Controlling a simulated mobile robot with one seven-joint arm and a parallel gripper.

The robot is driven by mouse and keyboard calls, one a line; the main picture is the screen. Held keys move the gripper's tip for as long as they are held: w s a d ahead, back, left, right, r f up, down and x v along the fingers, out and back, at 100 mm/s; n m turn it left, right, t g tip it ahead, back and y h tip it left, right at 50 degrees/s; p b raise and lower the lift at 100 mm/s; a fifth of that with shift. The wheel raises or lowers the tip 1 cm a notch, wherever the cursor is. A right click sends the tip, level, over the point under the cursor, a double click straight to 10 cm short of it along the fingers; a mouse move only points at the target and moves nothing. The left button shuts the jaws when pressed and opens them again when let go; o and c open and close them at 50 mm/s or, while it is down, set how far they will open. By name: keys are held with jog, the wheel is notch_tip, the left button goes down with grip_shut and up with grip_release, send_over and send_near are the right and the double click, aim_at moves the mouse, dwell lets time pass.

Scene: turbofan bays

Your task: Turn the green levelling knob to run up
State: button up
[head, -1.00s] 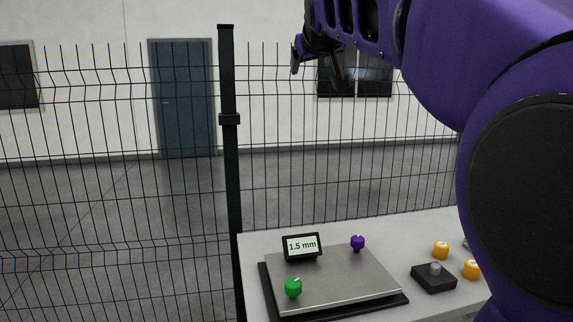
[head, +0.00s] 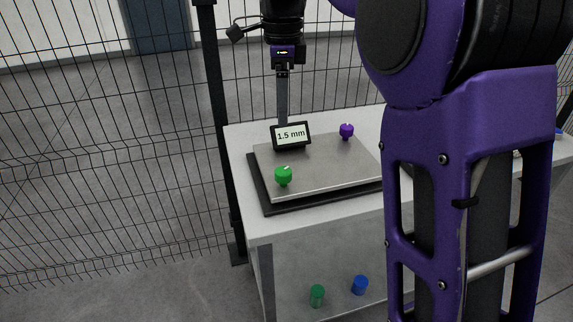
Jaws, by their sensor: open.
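The green levelling knob (head: 283,175) stands upright at the front left of a grey metal plate (head: 325,175), with a pale mark on its top. A small black display (head: 291,136) behind it reads 1.5 mm. A purple knob (head: 347,130) stands at the plate's back right. My gripper (head: 283,118) points down, open and apart from the green knob. In the picture it is directly above the display, and its fingers overlap edge-on. Its tips end near the display's top edge, and their depth is hard to tell.
The plate lies on a black base on a pale table (head: 257,225). A wire fence (head: 110,150) and a black post (head: 215,110) stand left of and behind it. A green cylinder (head: 317,296) and a blue cylinder (head: 360,285) are low down in front. My arm hides the table's right part.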

aim_at(283, 170)
notch_tip(283, 170, down, 17)
jog(key=b, duration=0.3)
jog(key=shift+r, duration=0.2)
grip_shut()
jog(key=shift+r+n, duration=0.1)
jog(key=shift+n, duration=0.3)
jog(key=shift+n+p, duration=0.6)
jog(key=shift+p, duration=0.05)
jog(key=n+p, duration=0.2)
jog(key=n, duration=0.2)
jog(key=n+p, duration=0.2)
jog(key=n, duration=0.3)
jog(key=shift+n, duration=0.4)
